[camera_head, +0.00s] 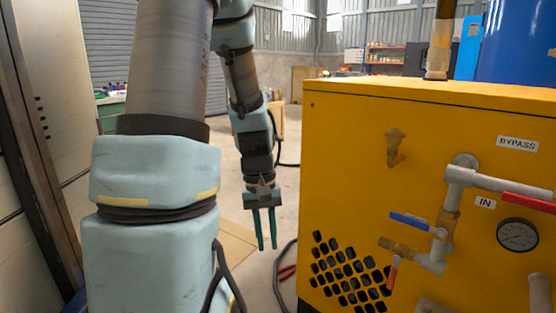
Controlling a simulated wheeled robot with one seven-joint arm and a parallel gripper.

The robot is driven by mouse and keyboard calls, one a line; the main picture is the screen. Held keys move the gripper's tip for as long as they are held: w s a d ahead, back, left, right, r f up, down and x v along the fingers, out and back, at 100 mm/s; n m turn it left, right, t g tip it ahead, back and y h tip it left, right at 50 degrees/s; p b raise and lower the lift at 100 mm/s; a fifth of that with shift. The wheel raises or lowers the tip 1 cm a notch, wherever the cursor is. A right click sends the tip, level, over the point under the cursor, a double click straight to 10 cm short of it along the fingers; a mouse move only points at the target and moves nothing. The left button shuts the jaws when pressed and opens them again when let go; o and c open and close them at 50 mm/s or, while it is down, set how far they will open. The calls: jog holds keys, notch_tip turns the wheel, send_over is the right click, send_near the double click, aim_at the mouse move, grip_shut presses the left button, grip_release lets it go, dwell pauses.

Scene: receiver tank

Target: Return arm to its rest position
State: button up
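My arm stands at the left of the head camera view, and its far part hangs down near the middle. My gripper (266,247) points down at the end of it. Its two green fingers are parallel with a gap between them, and nothing shows in the gap. The gripper is left of the yellow cabinet (345,140) in the picture, with floor visible behind it. No contact with the cabinet shows.
The cabinet carries pipes (490,180), a blue-handled valve (408,221), a red handle (528,202) and a gauge (517,235). A blue tank (515,45) stands behind. A pale wall panel (50,90) stands left.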

jog(key=s+a+r+m+t+p, duration=0.1)
jog(key=a+r+p, duration=0.1)
jog(key=r+p, duration=0.7)
jog(key=s+a+r+m+t+y+p, duration=0.1)
jog(key=a+r+t+p, duration=0.1)
jog(key=r+p, duration=0.7)
notch_tip(320, 180, up, 5)
jog(key=shift+f+p, duration=0.2)
jog(key=shift+p, duration=0.2)
jog(key=shift+a, duration=0.1)
